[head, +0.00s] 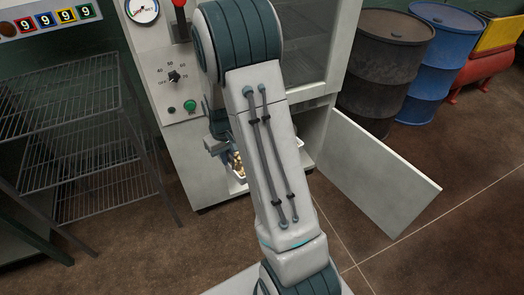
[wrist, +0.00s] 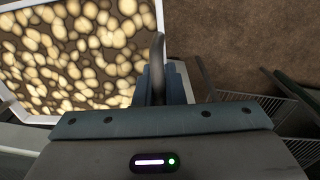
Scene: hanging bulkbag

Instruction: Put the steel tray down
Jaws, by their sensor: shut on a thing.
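The steel tray (wrist: 35,119) is at the upper left of the wrist view, full of pale, rounded lumps. My gripper (wrist: 158,82) is shut on the tray's grey loop handle (wrist: 158,50) at its side. In the head view a small part of the tray (head: 239,179) shows at the left of my arm, in front of the lower part of the white cabinet. My gripper (head: 216,146) is partly seen there. My arm hides most of the tray, and I cannot tell what is under it.
The white cabinet (head: 165,140) has its lower door (head: 375,180) swung open to the right. A wire rack (head: 75,100) stands at the left; its shelves look empty. A dark drum (head: 385,75) and a blue drum (head: 440,55) stand at the back right. Brown floor (head: 460,240) is clear at front right.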

